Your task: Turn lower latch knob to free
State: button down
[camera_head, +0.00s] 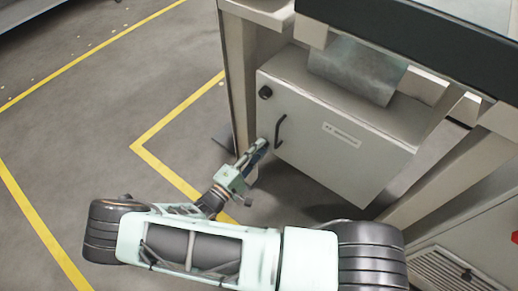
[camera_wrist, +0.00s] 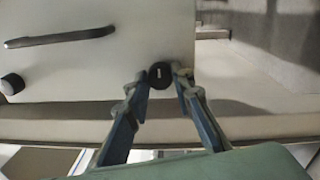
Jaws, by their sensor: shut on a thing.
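The lower latch knob (camera_wrist: 160,75) is a round black knob with a pale slot mark, near the edge of the cabinet door in the wrist view. My gripper (camera_wrist: 161,84) has its two fingers on either side of it and is shut on it. In the head view my gripper (camera_head: 257,150) reaches the lower left edge of the grey cabinet door (camera_head: 325,165); the lower knob is hidden behind the fingers there. The upper latch knob (camera_head: 265,92) is black and sits near the top left corner of the door; it also shows in the wrist view (camera_wrist: 12,84). The door looks closed.
A black door handle (camera_head: 280,131) stands out between the two knobs, close to my gripper. A table leg (camera_head: 238,90) rises just left of the cabinet, and a dark-edged tabletop (camera_head: 420,45) overhangs it. Floor with yellow lines (camera_head: 165,130) is open to the left.

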jog(key=c, duration=1.7)
grip_release()
jog(key=shift+o, duration=0.2)
jog(key=v, duration=1.2)
